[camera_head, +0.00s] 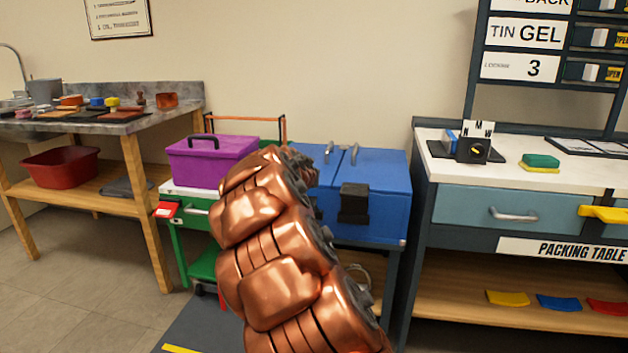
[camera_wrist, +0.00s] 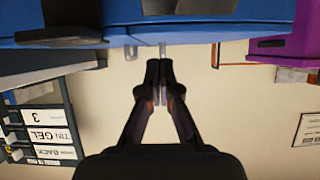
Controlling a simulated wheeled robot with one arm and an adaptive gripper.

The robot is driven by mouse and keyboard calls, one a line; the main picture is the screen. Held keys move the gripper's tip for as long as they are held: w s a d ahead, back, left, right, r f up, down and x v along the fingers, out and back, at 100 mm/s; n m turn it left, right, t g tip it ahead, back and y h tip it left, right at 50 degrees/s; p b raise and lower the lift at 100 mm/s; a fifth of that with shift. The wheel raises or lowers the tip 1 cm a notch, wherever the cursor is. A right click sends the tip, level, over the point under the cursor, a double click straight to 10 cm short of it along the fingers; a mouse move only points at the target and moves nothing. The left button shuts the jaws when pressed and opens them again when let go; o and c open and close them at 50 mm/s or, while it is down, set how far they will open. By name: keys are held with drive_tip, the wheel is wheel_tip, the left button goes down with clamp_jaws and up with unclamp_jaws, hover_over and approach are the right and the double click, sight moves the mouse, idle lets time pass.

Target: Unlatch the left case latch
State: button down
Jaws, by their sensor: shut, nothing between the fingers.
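The blue case (camera_head: 380,180) stands behind my copper arm in the head view. A black latch (camera_head: 354,203) shows on its front, toward the right; the left part of the front is hidden by my arm. In the wrist view, which is upside down, the blue case (camera_wrist: 118,14) fills the top. One dark latch (camera_wrist: 60,36) is at the left there and another dark latch (camera_wrist: 190,7) is at the top middle, partly cut off. My gripper (camera_wrist: 159,68) is shut and empty, pointing toward the case near the second latch; I cannot tell whether it touches.
A purple case (camera_head: 208,160) stands on a green cart (camera_head: 182,235) left of the blue case. The packing table (camera_head: 450,170) is close on the right. A wooden bench (camera_head: 150,190) stands at the left, with open floor (camera_head: 70,290) before it.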

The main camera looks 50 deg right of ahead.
drive_tip(key=p+v, duration=0.1)
drive_tip(key=v, duration=0.6)
drive_tip(key=shift+a+f, duration=0.2)
drive_tip(key=shift+a, duration=0.1)
drive_tip(key=shift+s+p, duration=0.15)
drive_tip(key=shift+p, duration=0.15)
drive_tip(key=s+a+r+n+g+y+p, duration=0.2)
drive_tip(key=s+a+r+p, duration=0.4)
drive_tip(key=s+a+p, duration=0.5)
drive_tip(key=s+a+r+n+g+y+p, duration=0.3)
drive_tip(key=s+a+r+n+y+p, duration=0.2)
drive_tip(key=s+a+p, duration=0.6)
drive_tip(key=s+a+r+n+g+y+p, duration=0.3)
drive_tip(key=s+a+r+p, duration=0.5)
drive_tip(key=a, duration=1.1)
drive_tip(key=s+n+p, duration=0.1)
drive_tip(key=s+p, duration=0.3)
drive_tip(key=s, duration=0.1)
drive_tip(key=shift+s+r+n+y, duration=0.2)
drive_tip(key=shift+r+n+y, duration=0.1)
drive_tip(key=shift+r, duration=0.05)
